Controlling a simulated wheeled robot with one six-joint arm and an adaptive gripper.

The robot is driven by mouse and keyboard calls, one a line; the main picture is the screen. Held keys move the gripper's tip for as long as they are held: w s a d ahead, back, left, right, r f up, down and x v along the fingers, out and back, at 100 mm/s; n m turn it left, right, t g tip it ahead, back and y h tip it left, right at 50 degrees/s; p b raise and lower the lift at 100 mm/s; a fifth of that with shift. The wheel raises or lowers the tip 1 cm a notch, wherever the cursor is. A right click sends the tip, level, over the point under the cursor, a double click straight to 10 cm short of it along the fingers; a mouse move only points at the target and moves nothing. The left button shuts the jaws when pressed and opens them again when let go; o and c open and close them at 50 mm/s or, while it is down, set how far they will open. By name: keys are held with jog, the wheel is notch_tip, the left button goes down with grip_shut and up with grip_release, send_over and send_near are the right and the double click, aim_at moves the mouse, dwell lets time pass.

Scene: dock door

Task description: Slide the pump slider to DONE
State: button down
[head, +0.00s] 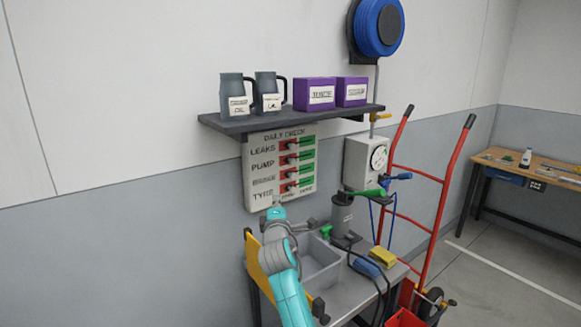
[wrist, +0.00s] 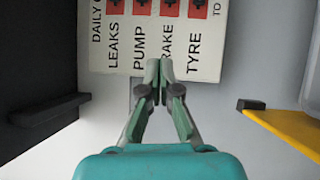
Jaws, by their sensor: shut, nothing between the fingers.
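The daily check board (head: 256,193) hangs on the wall under the shelf, with rows for LEAKS, PUMP, BRAKE and TYRE. Each row has a red left part and a green right part. The pump slider (head: 289,159) is small; its knob seems to be over the red part. In the wrist view the board (wrist: 110,60) fills the top, turned sideways, and the pump row's red end (wrist: 142,6) is cut by the upper edge. My gripper (wrist: 158,66) is shut and empty, its tips at the board's label-side edge by PUMP and BRAKE. It also shows below the board in the head view (head: 277,207).
A dark shelf (head: 225,124) with jugs and purple boxes juts out above the board. Below stand a grey basin (head: 318,270), a dark pump can (head: 342,215) and a yellow sponge (head: 382,257). A red hand truck (head: 430,225) leans at right.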

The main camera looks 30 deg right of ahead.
jog(key=shift+h, duration=0.3)
jog(key=r, duration=0.1)
jog(key=w+d+r, duration=0.2)
jog(key=shift+r, duration=0.15)
jog(key=shift+d, duration=0.1)
send_near(289, 161)
jog(key=w+a, duration=0.1)
jog(key=w, duration=0.3)
jog(key=shift+w+d+r, duration=0.1)
jog(key=shift+d+r, duration=0.05)
jog(key=shift+d, duration=0.7)
jog(key=shift+w+d+r, duration=0.15)
jog(key=shift+d, duration=0.75)
jog(key=d, duration=0.9)
jog(key=shift+w+d, duration=0.1)
jog(key=shift+d, duration=0.2)
